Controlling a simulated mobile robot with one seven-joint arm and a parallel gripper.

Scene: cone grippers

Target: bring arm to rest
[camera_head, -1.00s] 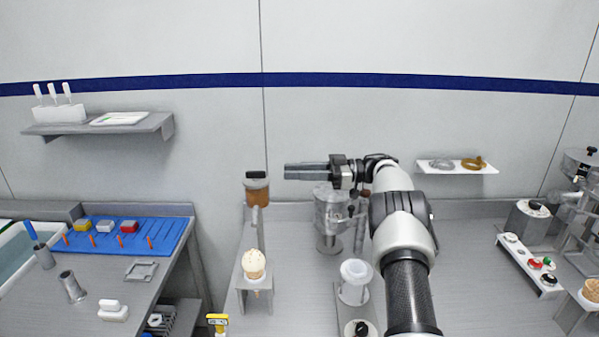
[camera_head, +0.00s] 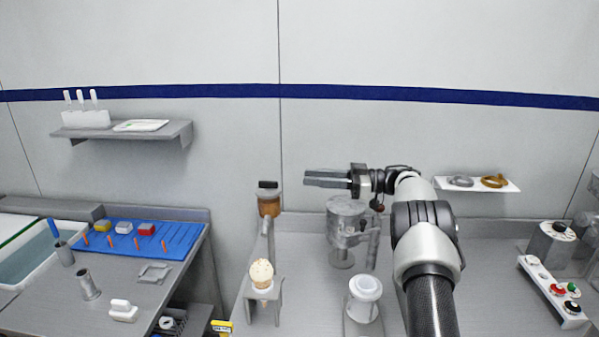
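My arm (camera_head: 425,245) reaches up from the lower right over the grey counter. My gripper (camera_head: 308,179) points left at its end, in the air in front of the wall. Its dark fingers show edge-on, so I cannot tell whether they are open or shut. I see nothing held at the fingertips. A metal machine with a canister (camera_head: 345,225) stands below the gripper.
An ice cream cone (camera_head: 262,274) sits in a holder on the counter. A white cup (camera_head: 365,288) stands near my arm. A shelf (camera_head: 478,184) with rings is behind the arm. A button panel (camera_head: 553,288) is at right. A blue mat (camera_head: 150,238) lies on the left table.

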